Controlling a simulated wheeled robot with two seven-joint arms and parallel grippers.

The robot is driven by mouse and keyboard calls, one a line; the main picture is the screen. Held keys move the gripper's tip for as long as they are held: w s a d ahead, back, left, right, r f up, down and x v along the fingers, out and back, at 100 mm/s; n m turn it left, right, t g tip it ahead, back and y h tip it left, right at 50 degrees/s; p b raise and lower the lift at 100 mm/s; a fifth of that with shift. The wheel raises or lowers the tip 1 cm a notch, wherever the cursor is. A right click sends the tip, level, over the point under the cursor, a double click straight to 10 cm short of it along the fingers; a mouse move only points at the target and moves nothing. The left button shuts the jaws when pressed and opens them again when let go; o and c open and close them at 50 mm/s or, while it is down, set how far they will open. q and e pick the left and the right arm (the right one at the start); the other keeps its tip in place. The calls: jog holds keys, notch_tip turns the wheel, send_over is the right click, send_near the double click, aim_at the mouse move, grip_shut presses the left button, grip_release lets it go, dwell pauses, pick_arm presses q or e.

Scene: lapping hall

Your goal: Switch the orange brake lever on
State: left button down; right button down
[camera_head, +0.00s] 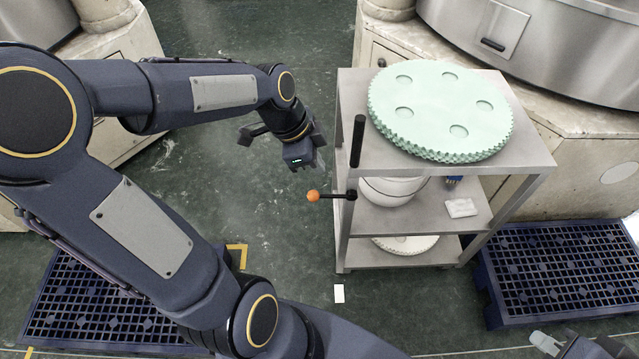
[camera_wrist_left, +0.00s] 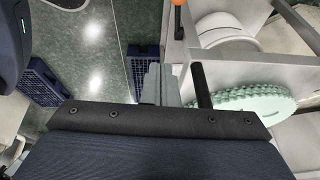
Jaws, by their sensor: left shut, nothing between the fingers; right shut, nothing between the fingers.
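The brake lever (camera_head: 334,197) is a short black rod with an orange ball knob. It sticks out to the left, about level, from the left side of a grey trolley (camera_head: 347,98). The orange knob (camera_wrist_left: 177,2) also shows at the top edge of the left wrist view, cut off. My left gripper (camera_head: 300,152) is above and slightly left of the knob in the head view, apart from it. Its shut fingers (camera_wrist_left: 158,84) show in the left wrist view, empty. My right gripper (camera_head: 547,342) is at the bottom right edge, shut, partly cut off, far from the lever.
An upright black handle (camera_head: 358,141) stands at the trolley's left edge, near the lever. A pale green toothed disc (camera_head: 440,105) lies on the top shelf. Blue pallets (camera_head: 560,268) lie right and lower left. The green floor left of the knob is clear.

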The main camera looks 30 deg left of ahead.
pick_arm(q)
jog(key=shift+w+a+f+m, duration=0.15)
jog(key=shift+w+f+m, duration=0.25)
jog(key=shift+w+f, duration=0.1)
jog(key=shift+w+a+f+m, duration=0.15)
jog(key=shift+w+f+m, duration=0.25)
jog(key=shift+w, duration=0.1)
pick_arm(e)
jog(key=shift+w+f, duration=0.2)
jog(key=shift+w, duration=0.3)
pick_arm(q)
jog(key=b, duration=0.1)
send_over(332, 197)
jog(key=s, duration=0.1)
notch_tip(332, 197, down, 10)
jog(key=shift+s+a+f, duration=0.4)
jog(key=shift+a, duration=0.15)
jog(key=shift+s+a+f, duration=0.35)
jog(key=shift+a, duration=0.2)
pick_arm(e)
jog(key=shift+f, duration=0.45)
